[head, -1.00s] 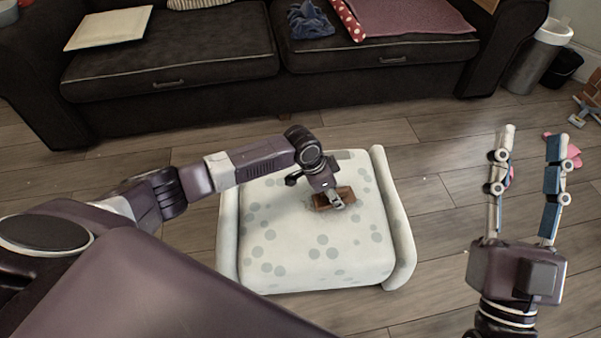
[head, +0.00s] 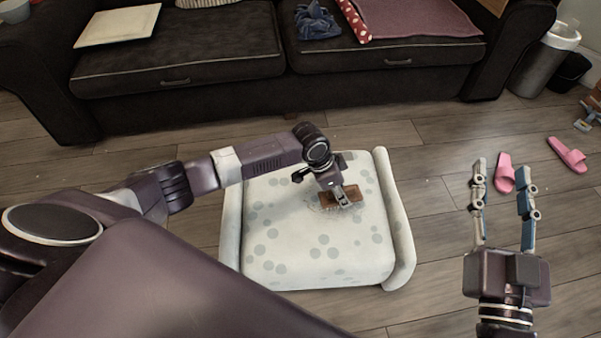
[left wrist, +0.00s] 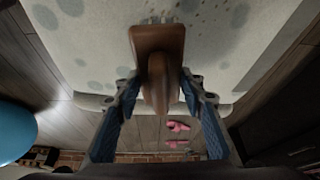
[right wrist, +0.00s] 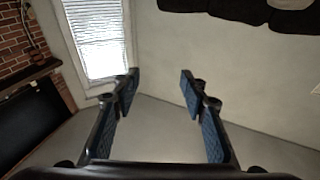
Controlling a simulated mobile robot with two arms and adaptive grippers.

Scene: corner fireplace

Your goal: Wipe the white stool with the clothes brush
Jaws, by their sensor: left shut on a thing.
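The white stool (head: 310,262) stands on the floor in front of the sofa, with grey dots on its top and a rolled side at each end. The clothes brush (head: 352,197) is brown and lies against the stool's top, right of the middle. In the left wrist view the brush (left wrist: 158,42) has its handle between my fingers. My left gripper (head: 342,198) is shut on that handle. Dark specks show on the top around the brush. My right gripper (head: 503,165) is open and empty, to the right of the stool; its spread fingers (right wrist: 160,80) show in the right wrist view.
A dark sofa (head: 185,65) with a white board (head: 117,26), a blue cloth (head: 316,22) and a red dotted cloth (head: 352,20) stands behind. Pink slippers (head: 505,173) lie on the floor at right. A bin (head: 543,58) stands at the far right. Floor around the stool is clear.

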